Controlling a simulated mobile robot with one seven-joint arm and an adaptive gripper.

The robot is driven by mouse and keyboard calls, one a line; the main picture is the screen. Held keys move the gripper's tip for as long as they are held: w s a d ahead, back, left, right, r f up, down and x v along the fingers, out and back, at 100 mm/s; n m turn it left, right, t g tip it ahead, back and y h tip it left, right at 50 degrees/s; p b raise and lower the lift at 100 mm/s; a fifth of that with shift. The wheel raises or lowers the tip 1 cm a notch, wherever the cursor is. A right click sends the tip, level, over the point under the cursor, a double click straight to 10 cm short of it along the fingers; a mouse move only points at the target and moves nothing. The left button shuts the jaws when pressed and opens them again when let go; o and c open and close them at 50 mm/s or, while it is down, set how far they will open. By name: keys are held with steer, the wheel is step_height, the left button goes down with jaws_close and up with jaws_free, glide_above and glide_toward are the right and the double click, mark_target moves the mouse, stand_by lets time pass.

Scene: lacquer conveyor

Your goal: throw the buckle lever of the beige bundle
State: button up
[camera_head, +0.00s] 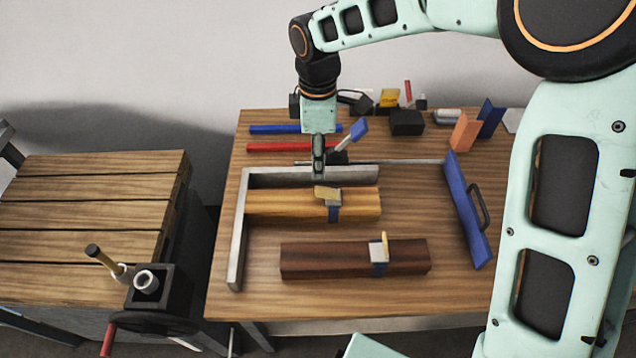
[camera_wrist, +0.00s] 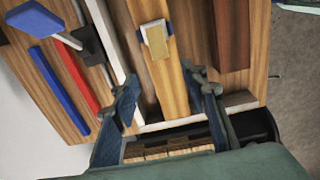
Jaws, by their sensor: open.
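The beige bundle (camera_head: 280,205) is a light wooden bar lying on the table, with a blue strap (camera_head: 334,214) around it. Its buckle lever (camera_head: 327,192) is a tan plate on top of the bundle; its exact tilt is hard to tell. In the wrist view the bundle (camera_wrist: 172,92) runs between my fingers, and the tan lever (camera_wrist: 159,45) with its pale buckle is beyond the fingertips. My gripper (camera_head: 319,172) points down just behind the bundle in the head view. It is open and empty, with both fingers showing in the wrist view (camera_wrist: 166,85).
A dark brown bundle (camera_head: 310,260) with its own buckle lies in front. A grey metal L-shaped fence (camera_head: 240,230) borders the left and back. A blue handled plate (camera_head: 465,215) stands right. Red (camera_head: 290,147) and blue (camera_head: 285,129) rods and a blue paddle (camera_head: 353,134) lie behind.

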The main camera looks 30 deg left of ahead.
mark_target(318, 190)
step_height(318, 190, down, 11)
steer(key=shift+r+p, duration=0.1)
steer(key=shift+p, duration=0.2)
steer(key=shift+c, duration=0.6)
steer(key=c, duration=1)
jaws_close()
